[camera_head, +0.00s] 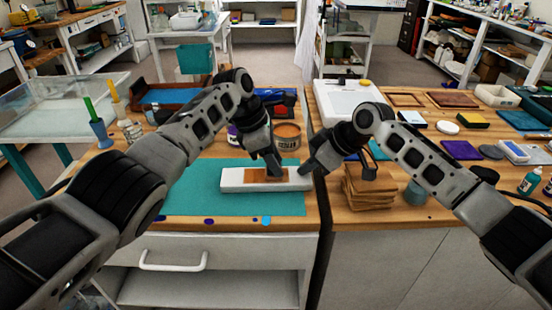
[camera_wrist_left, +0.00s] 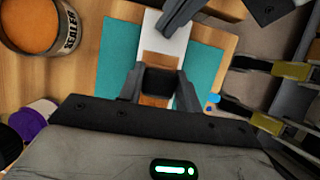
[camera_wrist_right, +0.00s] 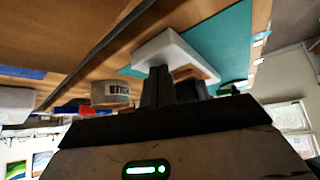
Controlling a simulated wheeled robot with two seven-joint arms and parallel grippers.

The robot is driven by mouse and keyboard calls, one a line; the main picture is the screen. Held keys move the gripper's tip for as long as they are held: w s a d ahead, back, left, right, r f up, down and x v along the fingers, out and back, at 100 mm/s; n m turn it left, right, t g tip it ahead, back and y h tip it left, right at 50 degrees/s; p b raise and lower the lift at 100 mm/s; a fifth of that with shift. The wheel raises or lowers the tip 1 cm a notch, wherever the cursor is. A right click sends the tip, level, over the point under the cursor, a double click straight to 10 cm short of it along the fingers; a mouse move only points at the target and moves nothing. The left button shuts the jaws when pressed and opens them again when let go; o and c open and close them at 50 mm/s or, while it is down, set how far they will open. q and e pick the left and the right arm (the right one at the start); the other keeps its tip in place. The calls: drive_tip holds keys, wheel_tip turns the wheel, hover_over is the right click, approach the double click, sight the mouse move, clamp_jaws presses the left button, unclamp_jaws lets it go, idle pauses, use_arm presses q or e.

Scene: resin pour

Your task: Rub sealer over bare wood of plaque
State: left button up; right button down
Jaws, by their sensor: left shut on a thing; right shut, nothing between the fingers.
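The plaque's brown wood face (camera_head: 256,175) lies on a white slab (camera_head: 232,185) on a teal mat (camera_head: 190,190). My left gripper (camera_head: 276,172) is shut on a dark pad (camera_wrist_left: 160,82), which is over the brown wood and hides part of it. Whether the pad touches the wood is unclear. My right gripper (camera_head: 303,173) is shut and empty, at the slab's right end. In the right wrist view its fingertips (camera_wrist_right: 160,72) overlap the slab (camera_wrist_right: 172,48). An open tin of orange-brown sealer (camera_head: 288,138) stands behind the slab; it also shows in the left wrist view (camera_wrist_left: 62,50).
A stack of brown pieces (camera_head: 368,188) and a grey-blue cup (camera_head: 415,190) stand right of my right gripper. A blue cup with brushes (camera_head: 100,132) stands at the left. The mat's left part is clear.

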sight(266, 172)
use_arm(q)
drive_tip(key=shift+a+f, duration=0.15)
drive_tip(key=shift+a, duration=0.75)
drive_tip(key=shift+a+f, duration=0.1)
drive_tip(key=shift+a, duration=0.8)
use_arm(e)
drive_tip(key=shift+s+d+f, duration=0.1)
drive_tip(key=shift+f, duration=0.15)
use_arm(q)
drive_tip(key=shift+s+a+r, duration=0.1)
drive_tip(key=shift+a, duration=1.15)
drive_tip(key=shift+r, duration=0.1)
drive_tip(key=shift+d, duration=0.15)
drive_tip(key=shift+d+r, duration=0.2)
drive_tip(key=shift+d, duration=1.4)
drive_tip(key=shift+d+f, duration=0.15)
drive_tip(key=shift+d, duration=1.55)
drive_tip(key=shift+a+f, duration=0.15)
drive_tip(key=shift+a, duration=1.9)
use_arm(e)
drive_tip(key=shift+r, duration=0.1)
use_arm(q)
drive_tip(key=shift+a, duration=1.3)
